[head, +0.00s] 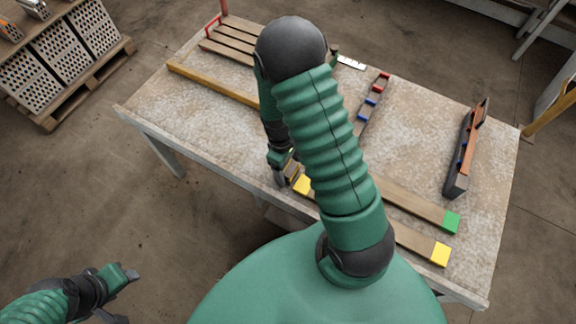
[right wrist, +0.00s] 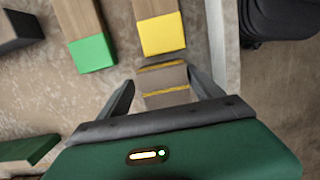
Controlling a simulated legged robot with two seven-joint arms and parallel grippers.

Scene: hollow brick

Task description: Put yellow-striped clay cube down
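The yellow-striped clay cube (right wrist: 165,82) is grey-brown with two yellow stripes. In the right wrist view it sits between the fingers of my right gripper (right wrist: 163,78), which look closed against its sides. In the head view my right gripper (head: 287,172) is at the table's near edge, left of a plank's yellow end (head: 302,185); the cube is mostly hidden there. The cube lines up with that yellow end (right wrist: 162,34), close to it. I cannot tell whether it touches the tabletop. My left gripper (head: 126,294) is open and empty, off the table at lower left.
The table (head: 420,130) bears a green-ended plank (head: 452,222) beside the yellow-ended one (head: 441,254). A dark tray (head: 463,155) stands at the right. A wooden bar (head: 210,86) and slats (head: 232,35) lie at the left. A pallet of perforated bricks (head: 58,60) is on the floor.

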